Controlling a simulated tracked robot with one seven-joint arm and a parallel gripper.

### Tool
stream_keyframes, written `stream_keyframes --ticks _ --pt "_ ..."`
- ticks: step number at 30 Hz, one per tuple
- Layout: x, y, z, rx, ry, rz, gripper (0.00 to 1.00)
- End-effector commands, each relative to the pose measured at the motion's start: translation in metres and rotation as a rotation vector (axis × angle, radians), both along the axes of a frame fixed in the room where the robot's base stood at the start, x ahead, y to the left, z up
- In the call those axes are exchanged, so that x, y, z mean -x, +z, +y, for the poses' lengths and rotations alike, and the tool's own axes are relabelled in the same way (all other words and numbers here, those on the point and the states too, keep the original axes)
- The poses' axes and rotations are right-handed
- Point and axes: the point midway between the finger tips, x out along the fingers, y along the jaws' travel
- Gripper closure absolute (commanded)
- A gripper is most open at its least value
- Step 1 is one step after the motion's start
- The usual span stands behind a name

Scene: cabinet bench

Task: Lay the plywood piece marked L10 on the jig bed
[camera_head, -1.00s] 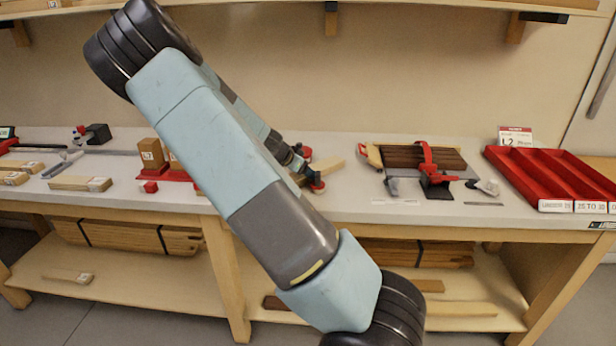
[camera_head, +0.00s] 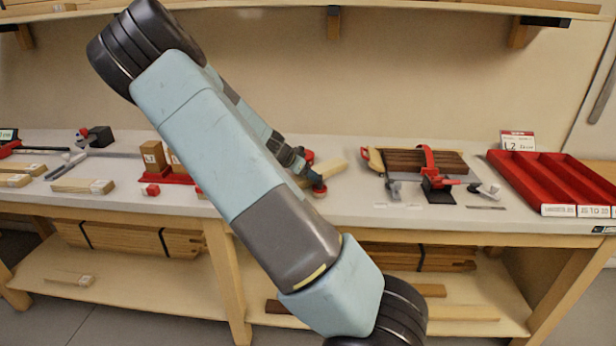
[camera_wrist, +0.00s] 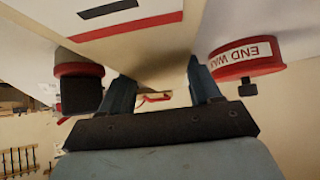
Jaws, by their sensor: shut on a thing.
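My gripper (camera_head: 312,180) is over the middle of the bench, partly hidden behind my arm. It is shut on a pale wooden piece (camera_head: 327,171), whose end sticks out to the right of it. No L10 mark can be read on it. In the wrist view my gripper's two fingers (camera_wrist: 163,85) stand apart, with a pale surface bearing a red-striped label (camera_wrist: 130,20) close above.
A red divided tray (camera_head: 545,180) stands at the right, with a sign (camera_head: 517,141) behind it. Several wooden pieces (camera_head: 83,186) lie at the left. A red-rimmed END WAX disc (camera_wrist: 247,55) is beside the fingers in the wrist view.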

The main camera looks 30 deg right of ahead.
Motion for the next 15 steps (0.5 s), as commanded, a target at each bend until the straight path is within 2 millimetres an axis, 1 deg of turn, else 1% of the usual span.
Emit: stream_keyframes --ticks 5,15 --pt "-0.001 0.028 0.001 -0.003 0.001 -0.005 0.87" --pt "0.037 0.076 0.023 -0.002 0.004 -0.003 0.87"
